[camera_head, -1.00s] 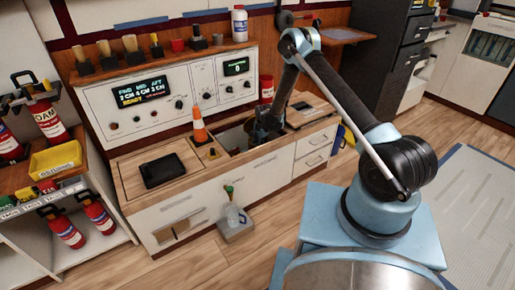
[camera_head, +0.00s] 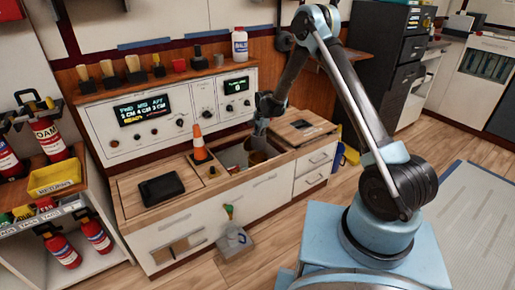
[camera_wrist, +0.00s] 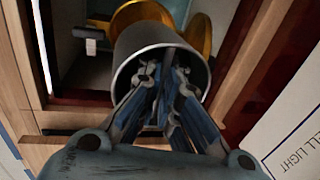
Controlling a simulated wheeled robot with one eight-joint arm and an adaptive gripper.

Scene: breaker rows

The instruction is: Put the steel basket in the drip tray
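The steel basket is a round, open-topped metal vessel (camera_wrist: 127,85) just beyond my gripper in the wrist view. My gripper (camera_wrist: 168,90) has its fingers close together at the mouth of the basket, with a thin dark strip between them. It appears shut on the basket; the exact contact is hard to see. In the head view my gripper (camera_head: 261,125) hangs above the open recess in the counter, and the basket is too small and dark to make out clearly. I cannot identify the drip tray with certainty.
Gold-coloured round pieces (camera_wrist: 201,35) lie beyond the basket. The orange cone (camera_head: 199,143) and black pad (camera_head: 161,188) stand left of the recess. The control panel (camera_head: 180,85) rises behind it. A grey container (camera_head: 235,245) sits on the floor.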

